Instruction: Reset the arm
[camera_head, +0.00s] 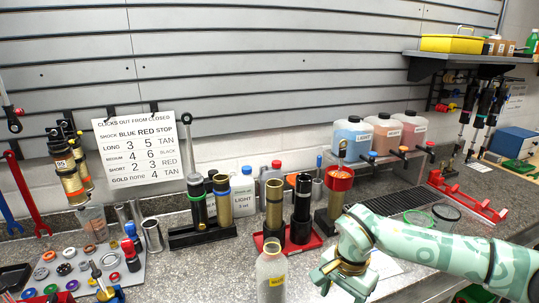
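My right arm, mint green with a pale pattern, comes in from the right over the front of the bench. It bends at a bronze-coloured joint, and my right gripper (337,284) hangs low at the bottom edge, angled down. Its fingertips are not clear, so I cannot tell whether it is open or shut. A clear bottle with a yellow label (271,272) stands just left of it, apart from it as far as I can see. My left arm and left gripper are not in view.
Shock bodies stand in a black stand (202,236) and a red tray (287,242) behind the bottle. A red-topped cylinder (339,178) stands behind my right arm. A grey mat with small parts (155,265) lies left. A red rack (468,197) lies right.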

